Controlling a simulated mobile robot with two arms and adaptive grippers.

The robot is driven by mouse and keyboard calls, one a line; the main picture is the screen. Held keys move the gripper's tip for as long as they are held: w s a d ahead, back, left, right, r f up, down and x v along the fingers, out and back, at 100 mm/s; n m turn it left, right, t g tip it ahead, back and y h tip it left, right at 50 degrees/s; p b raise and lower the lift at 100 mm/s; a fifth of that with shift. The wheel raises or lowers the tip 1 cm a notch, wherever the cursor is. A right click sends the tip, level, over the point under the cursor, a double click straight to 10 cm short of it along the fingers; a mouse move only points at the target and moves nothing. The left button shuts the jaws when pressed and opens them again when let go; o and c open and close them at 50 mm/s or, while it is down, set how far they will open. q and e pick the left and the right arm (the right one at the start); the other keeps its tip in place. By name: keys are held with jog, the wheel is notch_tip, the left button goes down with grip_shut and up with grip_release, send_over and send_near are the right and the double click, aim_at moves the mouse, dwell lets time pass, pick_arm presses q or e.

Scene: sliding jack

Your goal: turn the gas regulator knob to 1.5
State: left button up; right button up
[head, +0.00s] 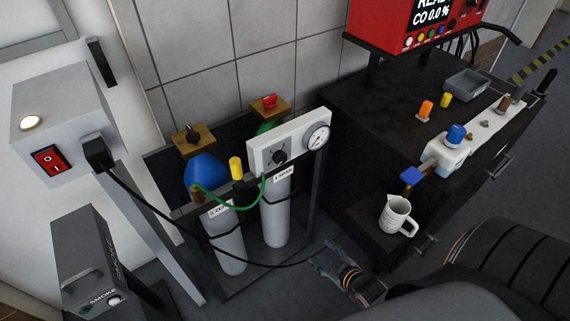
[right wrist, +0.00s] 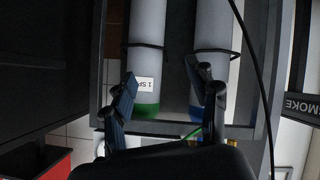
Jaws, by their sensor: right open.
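The regulator knob (head: 279,157) is a small black knob on a white panel (head: 259,148), with a round dial gauge (head: 318,137) to its right. The panel sits in front of the gas cylinders; the number the knob points to is too small to read. My right gripper (head: 323,261) is low and to the right of the cylinder rack, apart from the knob and well below it. In the right wrist view, its two fingers (right wrist: 170,98) are spread with nothing between them, and the cylinders show upside down beyond. The knob cannot be made out there. My left gripper is out of view.
A grey cylinder (head: 275,215) and another (head: 227,245) stand in the rack. A green hose (head: 232,207) and a black cable (head: 215,252) run across its front. A dark bench (head: 368,92) with a white jug (head: 397,216) stands right. A smoke unit (head: 88,262) stands left.

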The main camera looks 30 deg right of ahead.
jog(key=w+r+n+t, duration=0.2)
jog(key=w+r+t, duration=0.25)
jog(key=r, duration=0.85)
jog(key=t+y, duration=0.2)
send_near(282, 160)
jog(key=shift+n, duration=0.3)
jog(key=w, duration=0.5)
jog(key=w+a, duration=0.1)
jog(key=w, duration=0.2)
jog(key=shift+w+r, duration=0.1)
jog(key=shift+w, duration=0.15)
jog(key=shift+c, duration=0.4)
jog(key=shift+p, duration=0.3)
jog(key=c, duration=1.1)
